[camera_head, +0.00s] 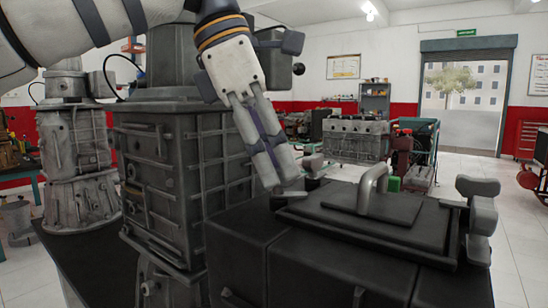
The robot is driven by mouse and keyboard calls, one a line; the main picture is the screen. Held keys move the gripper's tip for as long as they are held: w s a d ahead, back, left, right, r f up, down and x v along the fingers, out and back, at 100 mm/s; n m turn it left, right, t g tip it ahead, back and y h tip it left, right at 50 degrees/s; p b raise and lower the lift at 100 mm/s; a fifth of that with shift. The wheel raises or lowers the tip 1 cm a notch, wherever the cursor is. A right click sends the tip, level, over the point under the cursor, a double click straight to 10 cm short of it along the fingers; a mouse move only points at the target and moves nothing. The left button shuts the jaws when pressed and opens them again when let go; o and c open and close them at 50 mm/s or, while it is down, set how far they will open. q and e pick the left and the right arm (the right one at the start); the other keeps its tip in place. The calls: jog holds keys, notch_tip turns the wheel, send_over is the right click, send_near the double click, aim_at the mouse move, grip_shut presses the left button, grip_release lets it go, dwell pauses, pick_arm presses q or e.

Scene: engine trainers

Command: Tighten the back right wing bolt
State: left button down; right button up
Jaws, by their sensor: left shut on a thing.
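A black case (330,262) with a dark lid (318,218) and a grey arched handle (372,190) stands in front of me. A grey wing bolt (313,164) shows at the lid's back left corner in the picture, partly hidden by my gripper. My left gripper (284,183) reaches down from the upper left, its fingers close together at this bolt. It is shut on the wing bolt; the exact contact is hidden. Another grey wing bolt (480,188) stands at the lid's right side, apart from my gripper. My right gripper is not in view.
A tall grey ribbed engine housing (160,185) stands close to the left of the case. Another grey housing (75,150) is farther left. A grey engine block (355,140) stands behind. Tiled floor (510,240) is open at the right.

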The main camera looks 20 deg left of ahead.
pick_arm(q)
jog(key=m+g, duration=0.1)
jog(key=m, duration=0.2)
jog(key=shift+w+m, duration=0.1)
jog(key=shift+m, duration=0.3)
jog(key=shift+w+m+g, duration=0.1)
jog(key=shift+m+g, duration=0.8)
jog(key=shift+m, duration=0.9)
jog(key=c, duration=1.6)
grip_release()
